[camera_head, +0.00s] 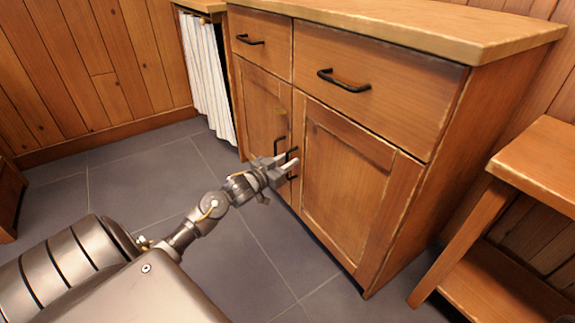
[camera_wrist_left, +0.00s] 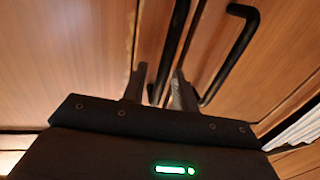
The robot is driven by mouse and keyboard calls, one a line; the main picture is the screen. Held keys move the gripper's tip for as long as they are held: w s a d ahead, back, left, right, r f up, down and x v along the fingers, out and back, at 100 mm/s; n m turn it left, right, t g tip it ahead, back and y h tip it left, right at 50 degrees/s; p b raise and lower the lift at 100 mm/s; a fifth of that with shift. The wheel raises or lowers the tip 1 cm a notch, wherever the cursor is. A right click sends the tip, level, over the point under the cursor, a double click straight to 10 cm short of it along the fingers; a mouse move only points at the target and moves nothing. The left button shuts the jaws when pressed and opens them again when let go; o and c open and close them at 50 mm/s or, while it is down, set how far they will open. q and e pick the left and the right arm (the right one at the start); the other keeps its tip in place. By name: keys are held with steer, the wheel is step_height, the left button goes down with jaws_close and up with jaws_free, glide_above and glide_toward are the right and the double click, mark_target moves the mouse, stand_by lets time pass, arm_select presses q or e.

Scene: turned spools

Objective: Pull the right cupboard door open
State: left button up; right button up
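The right cupboard door (camera_head: 345,185) is a shut wooden panel in the lower right of the cabinet. Its dark handle (camera_head: 293,177) stands near its left edge, partly hidden by my left gripper (camera_head: 288,162). In the left wrist view, my left gripper (camera_wrist_left: 158,88) has its two fingers apart, with the right door's black handle (camera_wrist_left: 169,45) running down between them. A gap shows beside the bar, so the fingers do not look clamped on it. My right gripper is not in view.
The left door (camera_head: 262,105) is shut; its handle (camera_wrist_left: 240,45) is just beside my fingers. Two drawers with black handles (camera_head: 343,81) sit above. A wooden side table (camera_head: 540,165) stands at the right. Open tiled floor (camera_head: 240,240) lies before the doors.

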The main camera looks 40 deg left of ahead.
arm_select(q)
steer(key=shift+w, duration=0.15)
steer(key=shift+c, duration=0.4)
jaws_close()
steer(key=shift+d, duration=0.1)
